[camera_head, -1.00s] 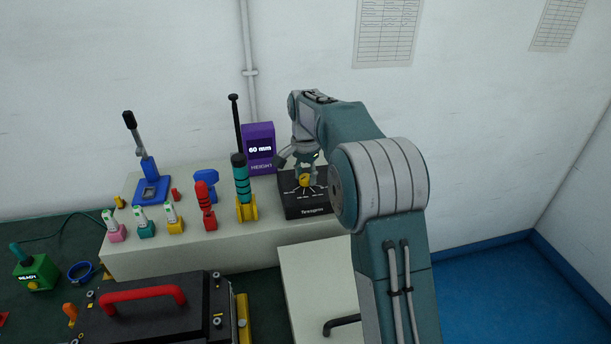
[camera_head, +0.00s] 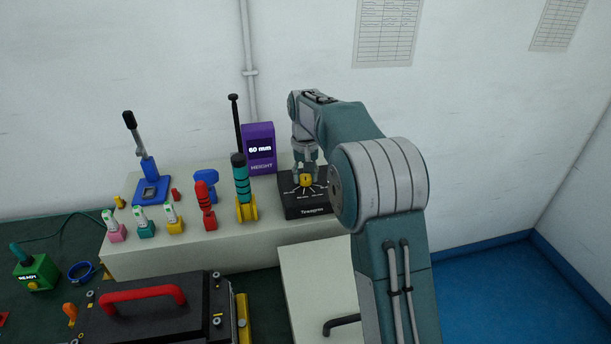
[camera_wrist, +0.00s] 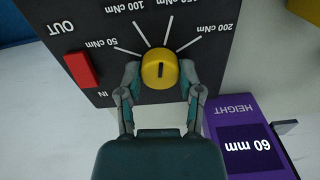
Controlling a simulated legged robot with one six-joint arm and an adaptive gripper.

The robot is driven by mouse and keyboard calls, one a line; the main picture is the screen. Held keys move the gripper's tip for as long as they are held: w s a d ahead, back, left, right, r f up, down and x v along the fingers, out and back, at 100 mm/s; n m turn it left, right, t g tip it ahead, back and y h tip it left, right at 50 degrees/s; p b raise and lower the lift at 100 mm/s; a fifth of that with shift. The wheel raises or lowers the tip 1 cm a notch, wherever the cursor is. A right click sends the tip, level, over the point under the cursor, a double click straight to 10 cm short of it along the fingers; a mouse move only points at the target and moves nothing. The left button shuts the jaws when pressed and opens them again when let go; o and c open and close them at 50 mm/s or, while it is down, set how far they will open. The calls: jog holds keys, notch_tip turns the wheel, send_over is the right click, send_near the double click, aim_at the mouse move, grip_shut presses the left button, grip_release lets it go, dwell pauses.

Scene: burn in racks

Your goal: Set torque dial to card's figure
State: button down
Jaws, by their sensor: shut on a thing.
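The torque dial is a yellow round knob (camera_wrist: 160,70) on a black box (camera_head: 306,207) at the right end of the bench. It also shows in the head view (camera_head: 306,180). Its short black mark stands upright in the wrist view, pointing roughly between the 100 and 150 cNm lines. The scale reads upside down there, from 50 to 200 cNm. My gripper (camera_wrist: 160,82) is shut on the dial, one finger on each side; it also shows in the head view (camera_head: 306,172). I cannot make out a card with a torque figure.
A red switch (camera_wrist: 82,70) between OUT and IN sits beside the dial. A purple HEIGHT display (camera_head: 260,148) reads 60 mm. Several coloured tools, including a teal-handled one (camera_head: 241,180), stand left of the box. Wall sheets (camera_head: 388,30) are unreadable.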

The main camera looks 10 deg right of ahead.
aim_at(304, 176)
jog(key=n, duration=0.6)
jog(key=shift+f, duration=0.15)
jog(key=shift+n, duration=0.3)
jog(key=shift+c, duration=1.3)
grip_release()
jog(key=shift+a, duration=0.1)
notch_tip(304, 176, up, 12)
jog(key=shift+w, duration=0.1)
